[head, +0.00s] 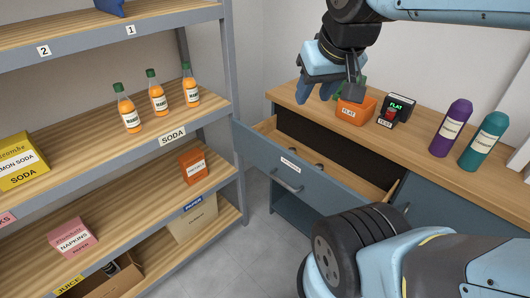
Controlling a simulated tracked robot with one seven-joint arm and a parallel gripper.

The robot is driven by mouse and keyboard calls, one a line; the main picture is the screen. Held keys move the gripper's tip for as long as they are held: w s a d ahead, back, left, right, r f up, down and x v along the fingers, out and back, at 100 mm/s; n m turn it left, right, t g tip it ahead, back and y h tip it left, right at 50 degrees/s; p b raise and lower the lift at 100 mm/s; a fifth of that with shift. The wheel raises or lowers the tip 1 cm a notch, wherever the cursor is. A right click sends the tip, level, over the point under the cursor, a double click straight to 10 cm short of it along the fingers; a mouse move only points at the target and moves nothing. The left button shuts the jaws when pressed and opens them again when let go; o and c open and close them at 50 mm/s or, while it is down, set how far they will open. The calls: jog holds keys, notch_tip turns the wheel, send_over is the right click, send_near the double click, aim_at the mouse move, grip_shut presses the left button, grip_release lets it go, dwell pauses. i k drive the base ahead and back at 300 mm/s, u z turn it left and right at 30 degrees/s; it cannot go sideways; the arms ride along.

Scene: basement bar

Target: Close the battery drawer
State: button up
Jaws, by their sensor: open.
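The battery drawer (309,186) is pulled open from the blue cabinet below the wooden counter on the right. Its front has a white label and a bar handle (287,181). A few small dark items lie inside; part of the drawer's right side is hidden behind my lower arm. My gripper (331,92) hangs above the counter's left part, above and apart from the drawer, with its fingers open. I see nothing held between them.
On the counter (285,97) stand an orange FLAT bin (354,111), a dark device (396,109), a purple bottle (451,128) and a teal bottle (484,141). A shelf unit (238,170) stands close left of the drawer. Grey floor (256,237) shows between them.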

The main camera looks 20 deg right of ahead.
aim_at(336, 190)
jog(key=z, duration=0.15)
jog(key=i, duration=0.35)
jog(key=u, duration=0.85)
jog(key=k, duration=1.65)
jog(key=z, duration=0.45)
jog(key=i, duration=1)
jog(key=u, duration=0.1)
